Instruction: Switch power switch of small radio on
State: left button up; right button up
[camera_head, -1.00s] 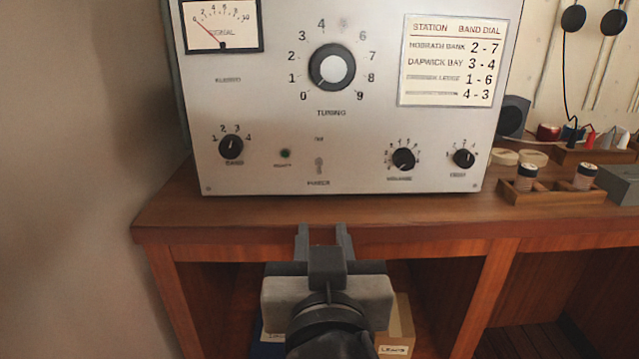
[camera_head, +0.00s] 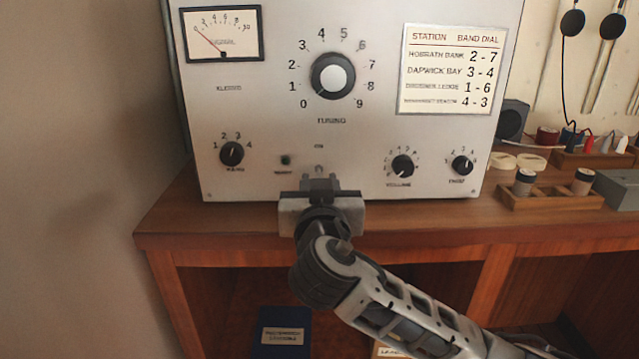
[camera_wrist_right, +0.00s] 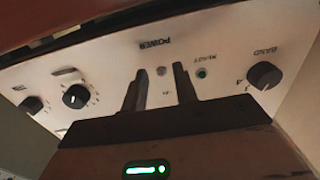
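The small radio (camera_head: 255,115) is a pale grey box with dials, standing on a wooden desk. Its power switch (camera_wrist_right: 162,71) is a small pale part by the POWER lettering in the right wrist view, where the panel appears upside down. My right gripper (camera_head: 319,182) is at the lower front of the radio, below the ON label, and largely covers the switch in the head view. In the wrist view its two fingers (camera_wrist_right: 159,87) are apart, with the switch between them in the picture. Whether they touch it cannot be told. My left gripper is not in view.
A small indicator (camera_head: 285,160) sits left of the switch; it looks green in the wrist view (camera_wrist_right: 201,73). The band knob (camera_head: 232,153) and volume knob (camera_head: 402,166) flank this area. A wooden holder (camera_head: 560,198) stands right.

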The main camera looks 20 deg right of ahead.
grip_shut()
